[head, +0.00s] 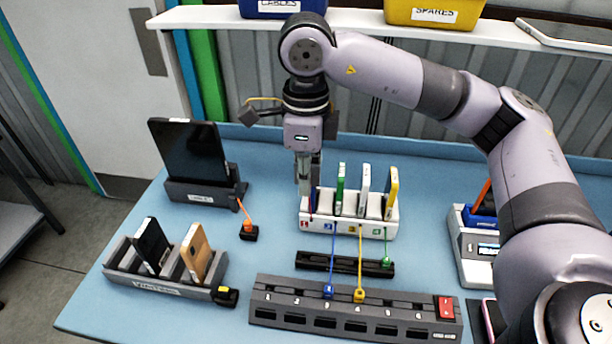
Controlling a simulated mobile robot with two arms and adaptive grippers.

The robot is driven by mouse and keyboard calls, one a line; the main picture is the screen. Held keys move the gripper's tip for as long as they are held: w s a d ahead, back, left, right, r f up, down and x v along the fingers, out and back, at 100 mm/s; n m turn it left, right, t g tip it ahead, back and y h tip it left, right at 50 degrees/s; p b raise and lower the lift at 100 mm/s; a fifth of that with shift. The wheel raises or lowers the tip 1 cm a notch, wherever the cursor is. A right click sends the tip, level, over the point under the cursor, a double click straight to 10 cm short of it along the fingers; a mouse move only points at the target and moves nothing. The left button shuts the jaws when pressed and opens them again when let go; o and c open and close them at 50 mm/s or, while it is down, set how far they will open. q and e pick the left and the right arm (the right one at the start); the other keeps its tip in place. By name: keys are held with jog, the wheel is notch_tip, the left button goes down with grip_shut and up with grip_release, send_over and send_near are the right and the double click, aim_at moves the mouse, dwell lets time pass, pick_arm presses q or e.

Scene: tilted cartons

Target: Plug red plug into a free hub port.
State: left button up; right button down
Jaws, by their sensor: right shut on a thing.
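My right gripper (304,188) points down at the left end of the white charging rack (345,229). It is shut, and its fingers mostly hide what they hold. A thin dark red streak (313,202) shows just beside the fingertips, in line with the red plug, but the plug's body cannot be made out. The grey hub (285,333) lies in front with a row of ports. A blue plug (328,290) and a yellow plug (359,295) sit in its top. Other top ports to their left and right look free. My left gripper is out of view.
A green plug (386,262) sits on a black strip (315,262) between rack and hub. A tablet dock (205,194), an orange plug (248,229) and a phone holder (130,281) stand left. My right arm covers the right side. Blue table (270,200) is bare between them.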

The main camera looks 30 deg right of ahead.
jog(key=shift+r+p, duration=0.7)
jog(key=shift+r, duration=0.85)
jog(key=shift+f, duration=0.15)
notch_tip(320, 180, down, 16)
jog(key=b, duration=1.4)
jog(key=s+a, duration=0.5)
jog(key=s, duration=0.2)
jog(key=shift+s+a+r+b, duration=0.2)
jog(key=shift+s+a+b, duration=0.1)
jog(key=shift+a+b, duration=0.05)
dwell(0.8)
